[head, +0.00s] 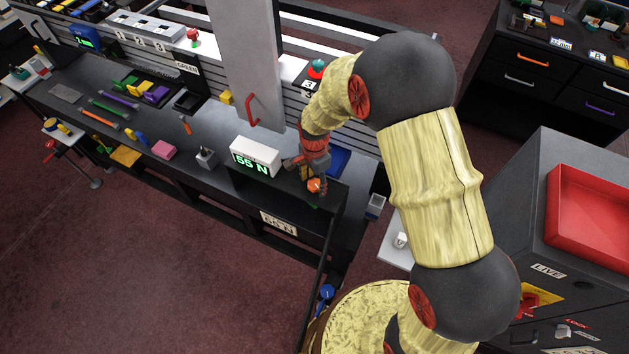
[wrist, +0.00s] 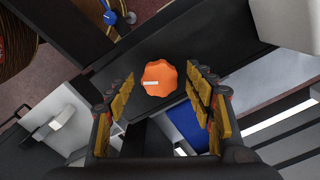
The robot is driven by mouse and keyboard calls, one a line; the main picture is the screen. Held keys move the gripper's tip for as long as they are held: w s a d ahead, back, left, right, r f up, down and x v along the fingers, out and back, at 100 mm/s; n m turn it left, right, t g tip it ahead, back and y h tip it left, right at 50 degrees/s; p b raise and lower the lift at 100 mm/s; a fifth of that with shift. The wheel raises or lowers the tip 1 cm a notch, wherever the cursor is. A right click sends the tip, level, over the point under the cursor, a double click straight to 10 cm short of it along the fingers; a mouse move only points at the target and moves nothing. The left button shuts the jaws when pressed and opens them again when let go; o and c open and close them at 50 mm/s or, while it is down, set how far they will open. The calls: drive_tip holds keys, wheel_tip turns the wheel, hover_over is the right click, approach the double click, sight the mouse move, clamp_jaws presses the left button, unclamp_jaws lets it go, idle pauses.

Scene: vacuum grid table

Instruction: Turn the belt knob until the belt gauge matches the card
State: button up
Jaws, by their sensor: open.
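The belt knob is an orange lobed knob with a white mark (wrist: 159,78); in the head view it shows small beside my gripper (head: 314,185). My gripper (wrist: 163,100) is open, its two yellow-padded fingers on either side of the knob in the wrist view, with visible gaps; I cannot tell how deep they reach around it. The gauge (head: 255,157) is a white box with green digits reading 55 N, just left of my gripper in the head view. A white card (head: 279,224) is fixed to the table's front below; its figures are too small to read surely.
A grey upright panel with a red handle (head: 252,110) stands behind the gauge. A blue piece (wrist: 187,126) lies close to the knob. A small grey block (head: 206,158), a pink block (head: 163,149) and several tools lie along the bench to the left.

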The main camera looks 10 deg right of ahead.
sight(315, 184)
wheel_tip(315, 184, up, 12)
idle(0.5)
idle(0.5)
drive_tip(key=s+d+r+n+t+b, duration=0.2)
drive_tip(key=s+d+n+b, duration=0.1)
drive_tip(key=s, duration=0.4)
drive_tip(key=s+d+r+n+t+b, duration=0.1)
drive_tip(key=s+d+n+b, duration=0.3)
drive_tip(key=s+b, duration=0.4)
drive_tip(key=s+d+r+n+t+b, duration=0.2)
drive_tip(key=s+d+r+n+b, duration=0.1)
drive_tip(key=s, duration=0.4)
drive_tip(key=d+n+b, duration=0.1)
drive_tip(key=n+b, duration=0.1)
drive_tip(key=shift+s+d+r+n+t, duration=0.2)
drive_tip(key=shift+d+n+t, duration=0.1)
drive_tip(key=shift+n, duration=0.1)
